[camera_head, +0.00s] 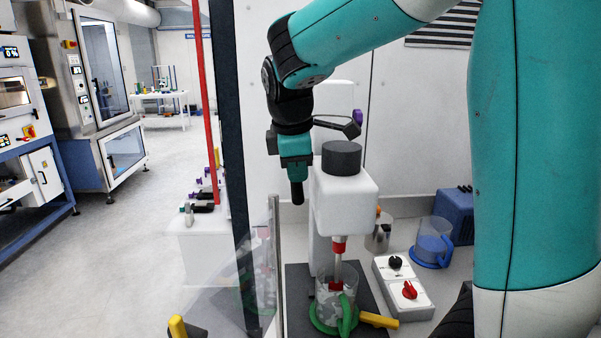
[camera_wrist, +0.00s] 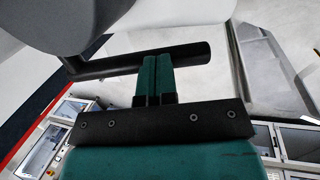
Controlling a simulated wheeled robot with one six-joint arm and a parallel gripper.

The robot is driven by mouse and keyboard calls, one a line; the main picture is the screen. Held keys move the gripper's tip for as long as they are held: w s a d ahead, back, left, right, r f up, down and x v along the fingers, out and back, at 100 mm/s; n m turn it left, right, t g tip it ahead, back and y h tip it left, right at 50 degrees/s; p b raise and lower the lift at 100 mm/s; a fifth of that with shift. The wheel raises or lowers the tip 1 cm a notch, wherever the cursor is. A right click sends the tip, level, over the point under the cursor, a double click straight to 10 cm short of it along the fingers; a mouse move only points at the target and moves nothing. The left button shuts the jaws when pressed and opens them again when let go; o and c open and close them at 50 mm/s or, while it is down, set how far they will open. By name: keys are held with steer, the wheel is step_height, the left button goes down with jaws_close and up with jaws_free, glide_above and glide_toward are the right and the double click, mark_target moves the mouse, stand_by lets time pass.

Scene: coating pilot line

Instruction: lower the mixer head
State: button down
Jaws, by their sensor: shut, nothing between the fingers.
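The mixer has a white head (camera_head: 345,205) with a dark round cap (camera_head: 341,158). Its shaft (camera_head: 338,262), with a red collar, reaches down into a clear beaker (camera_head: 325,290) with a green base and handle. My gripper (camera_head: 296,180) points down just left of the mixer head. In the wrist view, its two teal fingers (camera_wrist: 156,70) are together with nothing between them. Their tips are at a dark bar handle (camera_wrist: 150,60) that crosses the view; I cannot tell whether they touch it. The handle's end (camera_head: 297,194) shows below the gripper in the head view.
A control box (camera_head: 403,288) with a black and a red knob stands right of the beaker. A blue jug (camera_head: 433,243) and a clear cup (camera_head: 380,235) are behind it. A dark post (camera_head: 232,150) and a clear panel (camera_head: 235,280) stand left. The floor (camera_head: 130,230) beyond is clear.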

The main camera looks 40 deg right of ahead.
steer(key=shift+a+f+t+h+b, duration=0.35)
steer(key=shift+f+t, duration=0.15)
steer(key=shift+f, duration=0.7)
